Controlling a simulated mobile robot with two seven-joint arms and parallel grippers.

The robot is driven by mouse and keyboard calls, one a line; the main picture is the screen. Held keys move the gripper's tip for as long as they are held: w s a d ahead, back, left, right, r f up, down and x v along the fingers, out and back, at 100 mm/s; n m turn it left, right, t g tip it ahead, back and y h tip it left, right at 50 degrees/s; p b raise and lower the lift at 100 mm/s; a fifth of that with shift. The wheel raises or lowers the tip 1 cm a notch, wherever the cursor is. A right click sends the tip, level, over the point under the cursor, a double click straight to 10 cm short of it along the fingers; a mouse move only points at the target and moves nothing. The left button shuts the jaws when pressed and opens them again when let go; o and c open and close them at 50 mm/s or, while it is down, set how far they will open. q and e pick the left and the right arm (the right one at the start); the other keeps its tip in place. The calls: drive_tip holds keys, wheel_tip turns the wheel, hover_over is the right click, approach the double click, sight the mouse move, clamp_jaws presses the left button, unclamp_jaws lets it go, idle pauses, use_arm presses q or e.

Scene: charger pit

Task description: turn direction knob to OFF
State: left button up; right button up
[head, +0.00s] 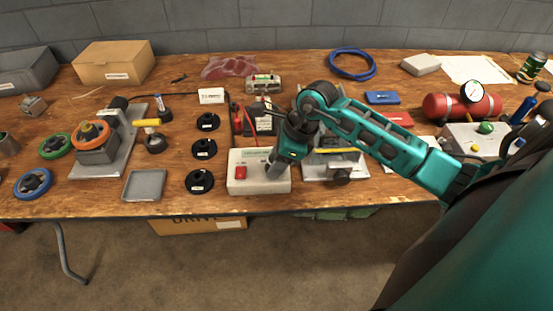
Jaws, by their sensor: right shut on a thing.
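The white control box (246,186) sits near the front edge of the table, in the middle of the head view. A red switch (240,172) is on the left part of its top. My right gripper (272,170) points down onto the right part of the box top, right of the red switch. It is shut on the direction knob, which its fingers hide. The knob's pointer and its OFF mark cannot be made out. My left gripper is not in view.
Several black discs (200,181) and a grey tray (144,185) lie left of the box. A metal fixture (345,172) stands close on its right, under my right arm. A battery-like unit with red leads (262,124) is behind it.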

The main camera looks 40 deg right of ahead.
drive_tip(key=m+t+h+p, duration=0.1)
drive_tip(key=m, duration=0.3)
drive_tip(key=shift+s+a, duration=0.1)
drive_tip(key=shift+a, duration=0.05)
drive_tip(key=shift+a+m+t+h, duration=0.1)
drive_tip(key=shift+m+t+h, duration=0.35)
drive_tip(key=shift+m, duration=1.15)
drive_tip(key=shift+h, duration=0.25)
drive_tip(key=shift+m, duration=0.3)
drive_tip(key=o, duration=1)
drive_tip(key=shift+g, duration=0.25)
drive_tip(key=shift+o, duration=0.2)
drive_tip(key=p+v, duration=0.1)
drive_tip(key=v, duration=1.2)
